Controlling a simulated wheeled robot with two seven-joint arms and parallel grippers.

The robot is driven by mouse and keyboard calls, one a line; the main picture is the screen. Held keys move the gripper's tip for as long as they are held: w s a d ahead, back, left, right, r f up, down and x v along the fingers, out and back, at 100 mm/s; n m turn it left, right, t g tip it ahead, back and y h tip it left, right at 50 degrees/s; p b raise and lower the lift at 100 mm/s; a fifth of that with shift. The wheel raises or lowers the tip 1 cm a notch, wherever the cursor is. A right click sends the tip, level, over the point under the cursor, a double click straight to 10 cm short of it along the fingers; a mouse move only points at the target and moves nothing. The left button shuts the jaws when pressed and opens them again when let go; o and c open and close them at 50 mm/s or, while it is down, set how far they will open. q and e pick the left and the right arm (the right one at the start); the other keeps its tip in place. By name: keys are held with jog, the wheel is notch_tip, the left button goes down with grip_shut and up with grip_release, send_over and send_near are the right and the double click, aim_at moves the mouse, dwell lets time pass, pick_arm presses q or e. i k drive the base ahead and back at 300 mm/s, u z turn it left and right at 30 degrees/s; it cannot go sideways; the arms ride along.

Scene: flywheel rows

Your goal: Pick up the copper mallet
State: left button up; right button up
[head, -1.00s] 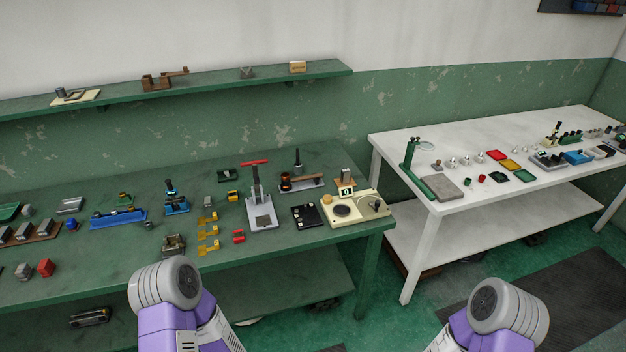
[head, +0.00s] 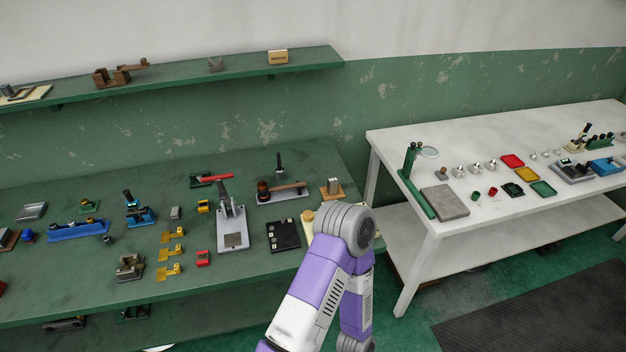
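The copper mallet (head: 264,189) appears to be the piece with a reddish-brown head and a light wooden handle at the back right of the green bench.
My arm partly hides a cream device (head: 307,232). A white table (head: 385,143) stands to the right.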

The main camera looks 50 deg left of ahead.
aim_at(263, 190)
jog(key=u, duration=0.3)
jog(key=i, duration=0.95)
jog(key=u, duration=0.75)
